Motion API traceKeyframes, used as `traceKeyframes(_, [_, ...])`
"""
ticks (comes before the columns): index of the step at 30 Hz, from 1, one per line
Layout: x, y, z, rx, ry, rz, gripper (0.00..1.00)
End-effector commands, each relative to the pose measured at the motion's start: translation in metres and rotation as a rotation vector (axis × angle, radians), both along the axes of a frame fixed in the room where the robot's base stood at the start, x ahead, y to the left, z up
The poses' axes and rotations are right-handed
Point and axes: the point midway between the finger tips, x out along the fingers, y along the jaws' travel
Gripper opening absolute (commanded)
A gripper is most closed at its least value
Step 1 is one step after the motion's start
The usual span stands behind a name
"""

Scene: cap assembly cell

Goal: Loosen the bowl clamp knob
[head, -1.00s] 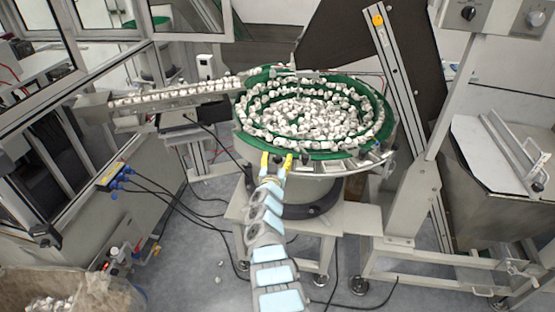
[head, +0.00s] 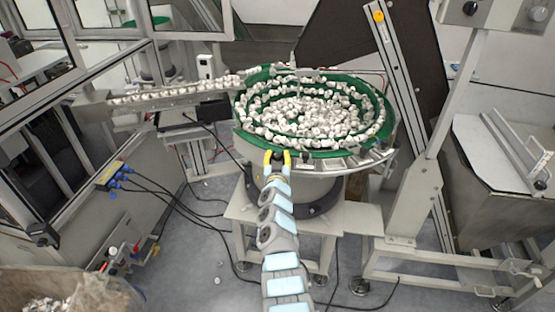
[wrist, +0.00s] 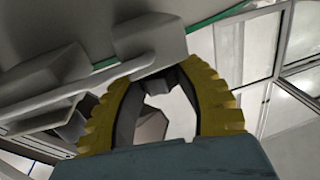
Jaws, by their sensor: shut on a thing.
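The bowl clamp knob (head: 278,161) is a small dark piece on the near side of the bowl feeder, just below the green rim. My gripper (head: 278,155) has its two yellow fingers around it, one on each side, and is shut on it. In the wrist view, the yellow fingers (wrist: 160,78) curve in toward each other, and a grey block (wrist: 148,40) on the bowl side covers the tips. The knob's contact with the fingers is mostly hidden there.
The bowl (head: 320,153) is full of white caps. A feed track (head: 170,95) with caps runs off to the left. A slanted grey post (head: 440,130) stands right of the bowl.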

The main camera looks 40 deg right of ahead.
Motion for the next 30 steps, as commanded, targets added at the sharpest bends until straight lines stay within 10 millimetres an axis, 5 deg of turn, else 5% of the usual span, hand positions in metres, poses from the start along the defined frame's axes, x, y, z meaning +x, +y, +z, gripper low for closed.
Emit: traceKeyframes(30, [0.0014,-0.0007,-0.0048,-0.001,-0.001,0.226,0.0])
